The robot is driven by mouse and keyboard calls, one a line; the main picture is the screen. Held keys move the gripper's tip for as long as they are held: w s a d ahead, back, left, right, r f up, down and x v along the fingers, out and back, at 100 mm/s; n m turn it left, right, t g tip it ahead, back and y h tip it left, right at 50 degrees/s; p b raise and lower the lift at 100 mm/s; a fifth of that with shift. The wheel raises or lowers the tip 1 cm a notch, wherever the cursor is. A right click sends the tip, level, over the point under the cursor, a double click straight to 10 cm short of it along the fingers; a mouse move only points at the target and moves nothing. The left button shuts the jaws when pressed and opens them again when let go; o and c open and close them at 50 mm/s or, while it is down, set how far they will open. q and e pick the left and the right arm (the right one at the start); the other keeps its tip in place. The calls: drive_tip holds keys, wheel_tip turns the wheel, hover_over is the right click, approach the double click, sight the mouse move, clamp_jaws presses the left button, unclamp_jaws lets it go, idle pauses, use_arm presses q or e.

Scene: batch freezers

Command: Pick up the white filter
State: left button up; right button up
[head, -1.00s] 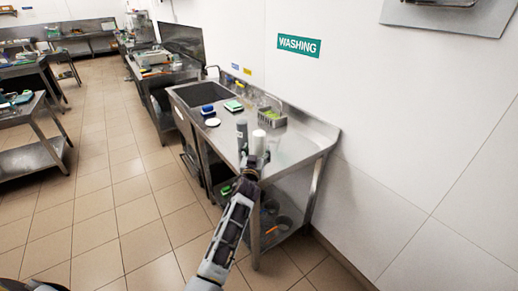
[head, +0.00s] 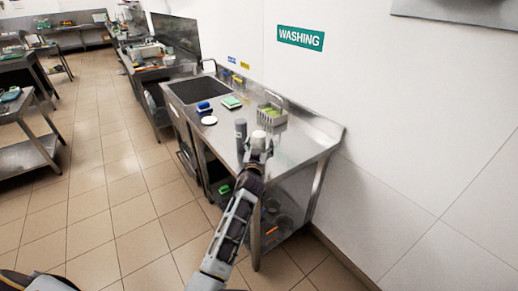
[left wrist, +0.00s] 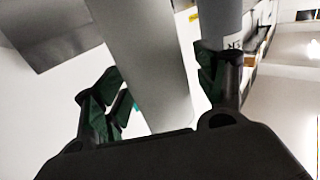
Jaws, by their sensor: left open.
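The white filter (head: 258,137) is a pale upright cylinder near the front right part of the steel washing table (head: 300,143). My left gripper (head: 258,153) is open at the filter and hides its lower part in the head view. In the left wrist view, the pale filter (left wrist: 145,65) passes between the open fingers of the left gripper (left wrist: 155,88), and I cannot tell whether they touch it. A grey cylinder (head: 241,132) stands just left of the filter. It also shows beside the right finger in the left wrist view (left wrist: 218,22). My right gripper is not in view.
A sink (head: 198,89) is at the table's far end. A blue sponge (head: 204,107), a green sponge (head: 231,102) and a white disc (head: 209,120) lie nearer. A rack (head: 271,115) stands near the wall, behind the filter. A lower shelf holds several items.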

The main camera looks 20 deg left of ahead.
use_arm(q)
drive_tip(key=shift+s+d+r, duration=0.1)
drive_tip(key=shift+s+r, duration=0.05)
drive_tip(key=c, duration=1.4)
drive_tip(key=shift+o, duration=0.2)
use_arm(e)
drive_tip(key=shift+s+d, duration=0.1)
drive_tip(key=shift+s, duration=0.25)
use_arm(q)
drive_tip(key=shift+r, duration=0.15)
